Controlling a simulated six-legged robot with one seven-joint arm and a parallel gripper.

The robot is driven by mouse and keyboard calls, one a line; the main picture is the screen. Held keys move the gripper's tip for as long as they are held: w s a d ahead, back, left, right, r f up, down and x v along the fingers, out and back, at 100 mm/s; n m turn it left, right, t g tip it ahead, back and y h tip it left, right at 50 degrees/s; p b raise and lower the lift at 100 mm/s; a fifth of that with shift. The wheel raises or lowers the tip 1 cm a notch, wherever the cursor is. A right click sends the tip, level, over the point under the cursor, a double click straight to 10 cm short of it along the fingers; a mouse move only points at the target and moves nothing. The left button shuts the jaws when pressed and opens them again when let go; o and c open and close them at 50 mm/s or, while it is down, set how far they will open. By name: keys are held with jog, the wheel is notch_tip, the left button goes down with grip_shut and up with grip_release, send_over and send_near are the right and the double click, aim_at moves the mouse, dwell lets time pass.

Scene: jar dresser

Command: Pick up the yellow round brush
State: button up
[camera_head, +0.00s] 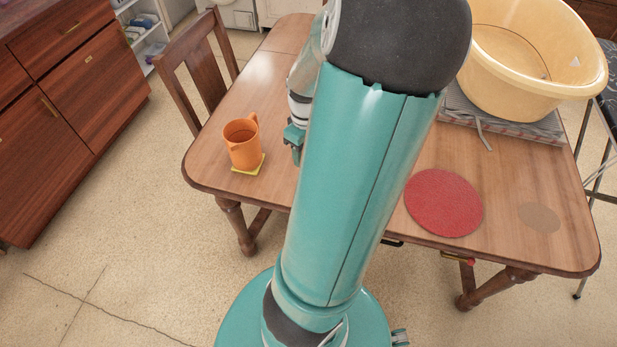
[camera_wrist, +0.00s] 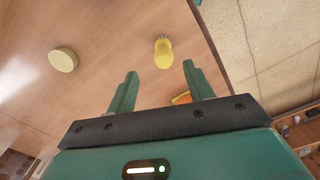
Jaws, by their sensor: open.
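The yellow round brush (camera_wrist: 162,53) lies on the wooden table in the wrist view, just beyond the fingertips and between their lines. It is small and yellow with a narrower end. My gripper (camera_wrist: 157,70) is open, with its two green fingers apart and nothing seen held between them. In the head view, part of my gripper (camera_head: 294,136) shows beside my arm, right of the orange mug. I cannot make out the brush in the head view; my arm covers part of the table.
An orange mug (camera_head: 243,144) stands on a yellow coaster (camera_head: 248,169) at the left of the wooden table (camera_head: 275,80). A red round mat (camera_head: 443,203) lies to the right. A large yellow basin (camera_head: 530,65) stands at the back right. A pale round disc (camera_wrist: 63,60) shows in the wrist view.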

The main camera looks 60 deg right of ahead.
jog(key=f, duration=0.5)
jog(key=shift+w, duration=0.25)
jog(key=shift+a+f, duration=0.2)
jog(key=shift+f, duration=2.6)
jog(key=c, duration=1.1)
jog(key=shift+o, duration=0.2)
